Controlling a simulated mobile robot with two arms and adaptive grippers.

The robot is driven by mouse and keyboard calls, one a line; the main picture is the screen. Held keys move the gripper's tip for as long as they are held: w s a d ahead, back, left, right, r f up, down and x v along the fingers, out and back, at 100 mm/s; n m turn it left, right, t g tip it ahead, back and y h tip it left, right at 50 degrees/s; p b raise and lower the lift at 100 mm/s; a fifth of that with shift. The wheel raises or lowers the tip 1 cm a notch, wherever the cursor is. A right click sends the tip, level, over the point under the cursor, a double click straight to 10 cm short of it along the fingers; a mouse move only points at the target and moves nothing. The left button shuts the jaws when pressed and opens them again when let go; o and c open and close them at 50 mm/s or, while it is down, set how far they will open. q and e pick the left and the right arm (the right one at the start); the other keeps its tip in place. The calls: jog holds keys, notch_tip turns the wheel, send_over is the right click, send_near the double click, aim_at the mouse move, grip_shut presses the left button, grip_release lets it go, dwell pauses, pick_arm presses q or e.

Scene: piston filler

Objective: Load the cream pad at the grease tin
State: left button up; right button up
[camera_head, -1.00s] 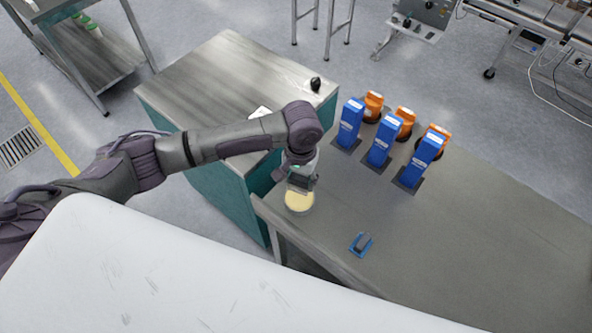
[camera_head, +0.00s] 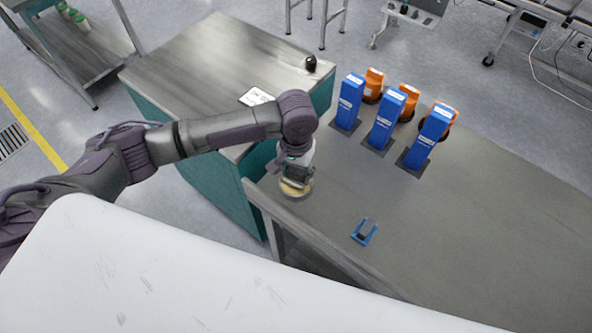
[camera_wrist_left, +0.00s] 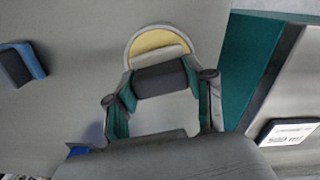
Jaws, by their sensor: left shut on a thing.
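The grease tin (camera_head: 290,192) is a low round tin with pale yellow grease, near the table's left end. It also shows in the wrist view (camera_wrist_left: 150,40), its near part hidden. My left gripper (camera_head: 296,178) points down over the tin and is shut on the cream pad (camera_wrist_left: 160,78), a dark grey block with a beige strip on its tin side. The pad overlaps the tin in the wrist view; I cannot tell whether it touches the grease. My right gripper is not in view.
A blue holder with a dark block (camera_head: 364,232) stands on the table to the right. Three blue cartons (camera_head: 385,120) and orange containers (camera_head: 408,97) stand farther back. A teal cabinet (camera_head: 215,60) adjoins at left, bearing a white card (camera_head: 256,97) and a small black object (camera_head: 311,63). The right tabletop is clear.

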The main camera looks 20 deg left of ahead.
aim_at(296, 171)
pick_arm(q)
jog(key=shift+f, duration=0.55)
dwell(0.9)
jog(key=shift+s+f+p, duration=0.2)
jog(key=shift+p, duration=0.25)
dwell(2.2)
jog(key=r+p, duration=0.3)
jog(key=p, duration=0.1)
jog(key=r+p, duration=0.4)
jog(key=p, duration=0.1)
jog(key=shift+w+r, duration=0.2)
jog(key=shift+r, duration=0.05)
jog(key=shift+f, duration=0.1)
dwell(0.7)
